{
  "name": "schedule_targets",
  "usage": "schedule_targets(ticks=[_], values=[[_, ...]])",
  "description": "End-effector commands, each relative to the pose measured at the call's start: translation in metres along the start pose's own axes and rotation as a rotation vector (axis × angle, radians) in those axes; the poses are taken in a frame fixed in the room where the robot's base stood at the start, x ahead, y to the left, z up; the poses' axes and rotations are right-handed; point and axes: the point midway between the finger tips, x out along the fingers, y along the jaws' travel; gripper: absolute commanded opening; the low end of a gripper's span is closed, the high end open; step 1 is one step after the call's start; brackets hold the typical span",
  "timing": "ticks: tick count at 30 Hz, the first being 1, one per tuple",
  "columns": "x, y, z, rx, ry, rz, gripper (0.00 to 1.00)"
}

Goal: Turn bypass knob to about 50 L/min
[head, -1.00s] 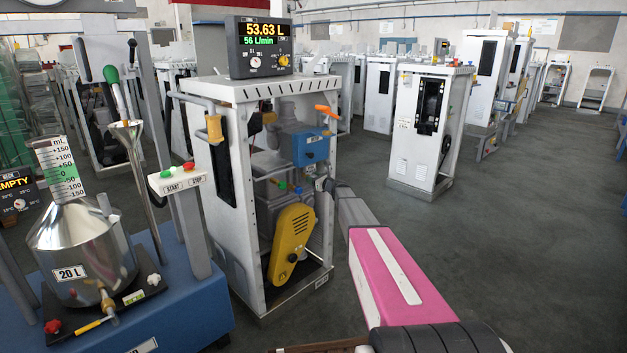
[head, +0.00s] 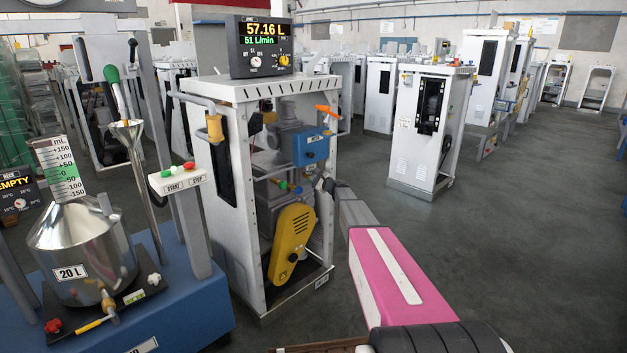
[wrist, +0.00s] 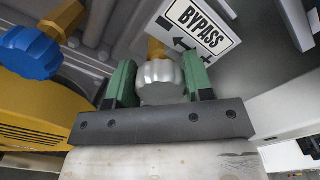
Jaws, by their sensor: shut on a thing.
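The bypass knob (wrist: 160,82) is a silver lobed knob on a brass stem, beside the BYPASS label (wrist: 197,28) in the wrist view. My gripper (wrist: 161,86) has its green fingers on both sides of the knob and is shut on it. In the head view, my pink and white arm (head: 400,275) reaches into the dispenser frame's right side; the gripper and knob are hard to make out there. The display (head: 262,47) on top of the dispenser (head: 232,245) reads 57.16 L and 51 L/min.
A blue lobed knob (wrist: 30,52) sits left of my gripper in the wrist view. A yellow cover (head: 290,245) is low in the dispenser. A steel 20 L measure (head: 80,250) stands at left on a blue base.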

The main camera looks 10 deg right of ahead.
Motion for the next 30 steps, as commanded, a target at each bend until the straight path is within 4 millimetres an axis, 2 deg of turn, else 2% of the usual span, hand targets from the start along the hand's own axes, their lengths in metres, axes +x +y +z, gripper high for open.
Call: schedule_targets(ticks=[20, 21, 23, 30], values=[[-0.001, 0.0013, 0.0002, -0.063, 0.0, 0.001, 0.24], [-0.001, 0.0013, 0.0002, -0.063, 0.0, 0.001, 0.57], [-0.0009, 0.0011, 0.0002, -0.063, 0.0, 0.001, 0.73], [-0.0005, 0.0007, 0.0001, -0.062, 0.0, 0.0, 0.73]])
